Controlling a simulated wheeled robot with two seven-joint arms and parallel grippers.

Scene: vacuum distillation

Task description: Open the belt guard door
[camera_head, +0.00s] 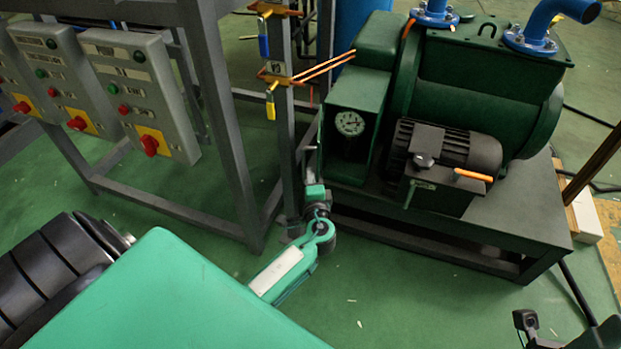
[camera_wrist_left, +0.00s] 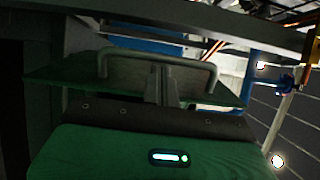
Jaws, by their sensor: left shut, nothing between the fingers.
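The dark green pump unit (camera_head: 480,95) stands on a grey steel base at the right of the head view. A boxy green housing with a round gauge is at its left; I cannot tell for certain which panel is the belt guard door. My left gripper (camera_head: 314,188) is low beside that housing's left side, small and partly hidden there. In the left wrist view my left gripper (camera_wrist_left: 163,86) is shut and empty. Just beyond its fingers is a dark green panel (camera_wrist_left: 60,72) with a grey U-shaped handle (camera_wrist_left: 155,52). I cannot tell whether the fingers touch the handle.
A grey steel frame (camera_head: 222,125) with control boxes (camera_head: 140,90) stands left of the pump. A motor (camera_head: 455,150) sits in front of the pump. The green floor in front is mostly clear.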

